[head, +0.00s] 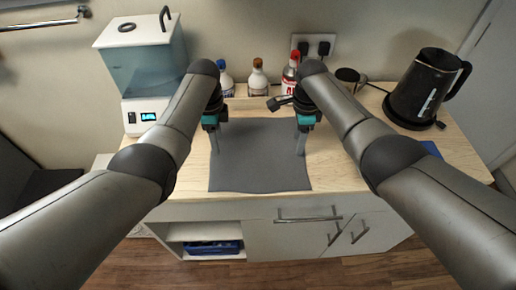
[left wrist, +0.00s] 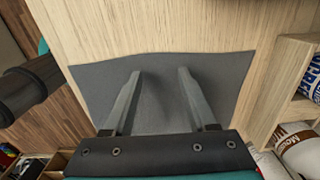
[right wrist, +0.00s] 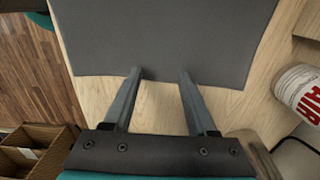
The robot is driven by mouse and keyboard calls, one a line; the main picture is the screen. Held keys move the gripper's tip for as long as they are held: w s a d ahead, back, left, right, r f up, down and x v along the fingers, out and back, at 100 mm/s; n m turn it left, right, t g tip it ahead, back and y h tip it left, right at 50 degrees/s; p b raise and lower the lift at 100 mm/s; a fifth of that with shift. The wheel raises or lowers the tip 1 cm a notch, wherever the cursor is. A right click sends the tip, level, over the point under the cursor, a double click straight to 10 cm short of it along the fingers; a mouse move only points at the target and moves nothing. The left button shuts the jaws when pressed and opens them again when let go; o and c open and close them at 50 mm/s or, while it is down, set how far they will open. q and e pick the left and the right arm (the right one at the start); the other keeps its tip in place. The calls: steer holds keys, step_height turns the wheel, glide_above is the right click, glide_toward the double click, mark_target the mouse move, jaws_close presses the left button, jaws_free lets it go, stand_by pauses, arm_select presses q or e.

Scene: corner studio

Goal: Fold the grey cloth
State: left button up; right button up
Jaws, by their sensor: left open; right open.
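The grey cloth (head: 258,165) lies flat and spread out on the wooden counter. It also shows in the left wrist view (left wrist: 160,85) and the right wrist view (right wrist: 165,40). My left gripper (head: 216,152) points down at the cloth's left side; its fingers (left wrist: 160,72) are open over the cloth, with nothing between them. My right gripper (head: 300,153) points down near the cloth's right edge. Its open fingers (right wrist: 160,72) have their tips at the cloth's edge, with bare wood between them. I cannot tell whether either gripper touches the cloth.
Bottles (head: 258,78) stand behind the cloth, with a dark mug (head: 348,80) to their right. A black kettle (head: 428,88) is at the right and a water dispenser (head: 143,70) at the left. Bare counter (head: 345,170) lies right of the cloth. Cabinets (head: 290,238) are below.

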arm_select(q)
steer(key=shift+f, duration=0.8)
arm_select(e)
steer(key=shift+f, duration=0.8)
arm_select(q)
steer(key=shift+f, duration=0.15)
arm_select(e)
steer(key=shift+f, duration=0.15)
arm_select(q)
jaws_close()
arm_select(e)
steer(key=shift+s, duration=0.1)
jaws_close()
arm_select(q)
steer(key=shift+s, duration=0.1)
